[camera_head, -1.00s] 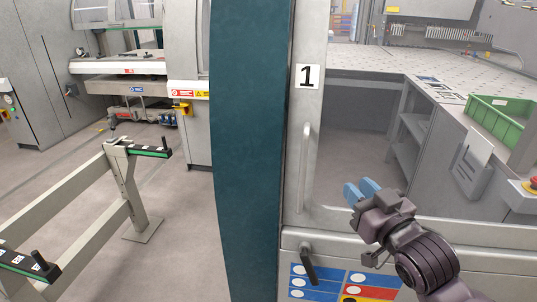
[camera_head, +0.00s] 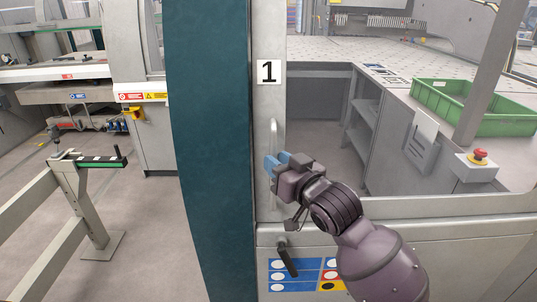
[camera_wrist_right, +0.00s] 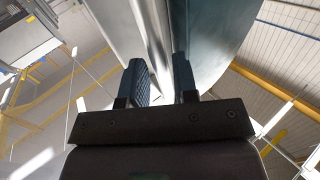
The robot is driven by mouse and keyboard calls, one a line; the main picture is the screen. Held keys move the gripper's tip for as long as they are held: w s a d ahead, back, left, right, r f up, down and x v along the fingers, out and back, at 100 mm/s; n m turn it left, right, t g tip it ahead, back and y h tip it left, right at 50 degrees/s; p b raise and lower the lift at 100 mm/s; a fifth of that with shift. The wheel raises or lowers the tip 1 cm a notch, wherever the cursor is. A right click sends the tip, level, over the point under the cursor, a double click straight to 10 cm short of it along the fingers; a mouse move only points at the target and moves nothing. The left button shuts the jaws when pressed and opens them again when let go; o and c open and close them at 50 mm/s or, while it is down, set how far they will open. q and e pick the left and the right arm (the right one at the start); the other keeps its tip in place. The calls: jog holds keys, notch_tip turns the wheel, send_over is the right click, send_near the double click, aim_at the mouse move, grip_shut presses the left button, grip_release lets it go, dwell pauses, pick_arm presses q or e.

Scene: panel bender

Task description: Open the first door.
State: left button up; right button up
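The first door is a light grey framed panel with a clear window and a "1" label (camera_head: 269,72). Its vertical bar handle (camera_head: 274,130) is on the frame below the label. My right gripper (camera_head: 273,164) is at the lower part of this handle, its blue fingers overlapping it in the head view. In the right wrist view the two fingers (camera_wrist_right: 161,82) are apart, with a pale upright strip beyond the gap. I cannot tell whether they touch the handle. The door looks closed. My left gripper is not in view.
A teal column (camera_head: 212,150) stands left of the door. A grey rail (camera_head: 85,205) is at left. A green crate (camera_head: 470,105) and red emergency button (camera_head: 480,154) are at right.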

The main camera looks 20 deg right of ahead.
jog(key=shift+x, duration=1.85)
grip_shut()
